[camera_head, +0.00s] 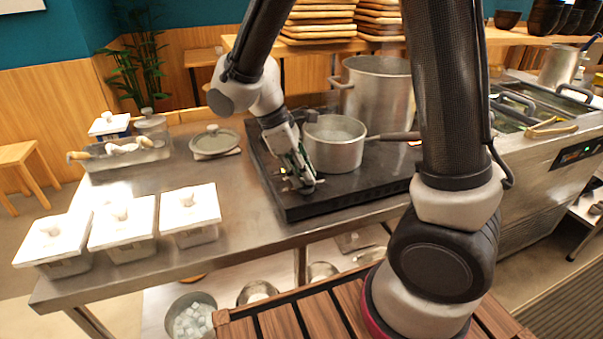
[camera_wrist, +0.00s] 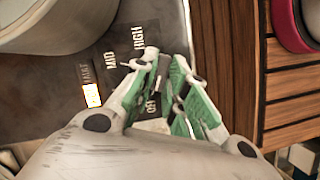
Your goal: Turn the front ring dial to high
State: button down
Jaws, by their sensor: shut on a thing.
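The black stove (camera_head: 350,195) stands on the steel counter with its control marks at the front left corner. My gripper (camera_head: 305,183) reaches down onto that corner. In the wrist view, the gripper (camera_wrist: 166,78) has its green-padded fingers closed in on the front ring dial, which they mostly hide. White labels MID (camera_wrist: 113,60) and HIGH (camera_wrist: 139,38) show beside the fingertips, and another label lies partly hidden by the fingers. An orange-yellow light (camera_wrist: 92,95) glows on the panel. The dial's exact pointing direction cannot be told.
A saucepan (camera_head: 334,150) sits on the stove close to my gripper, its handle pointing right. A tall stockpot (camera_head: 378,95) stands behind it. Lidded white containers (camera_head: 190,212) line the counter's front left.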

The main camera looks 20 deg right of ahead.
jog(key=m, duration=0.2)
jog(key=m+g+y, duration=0.1)
jog(key=m, duration=0.1)
jog(key=m+g, duration=0.1)
jog(key=m, duration=0.2)
jog(key=shift+d+f+y, duration=0.15)
jog(key=shift+d+y, duration=0.2)
jog(key=shift+y, duration=0.05)
jog(key=m+y, duration=0.1)
jog(key=m, duration=0.2)
jog(key=m+y, duration=0.1)
jog(key=m, duration=0.3)
jog(key=shift+d+g+y, duration=0.2)
jog(key=shift+g+y, duration=0.2)
jog(key=m+y, duration=0.1)
jog(key=m, duration=0.2)
jog(key=m+t+y, duration=0.1)
jog(key=m, duration=0.2)
jog(key=shift+s+d+m, duration=0.1)
jog(key=shift+d+m, duration=0.1)
jog(key=shift+m, duration=0.2)
jog(key=m, duration=0.2)
jog(key=m+t+y, duration=0.1)
jog(key=m, duration=0.2)
jog(key=shift+s+m+t+y, duration=0.15)
jog(key=shift+m+t+y, duration=0.15)
jog(key=c, duration=1.4)
grip_release()
jog(key=shift+c, duration=0.2)
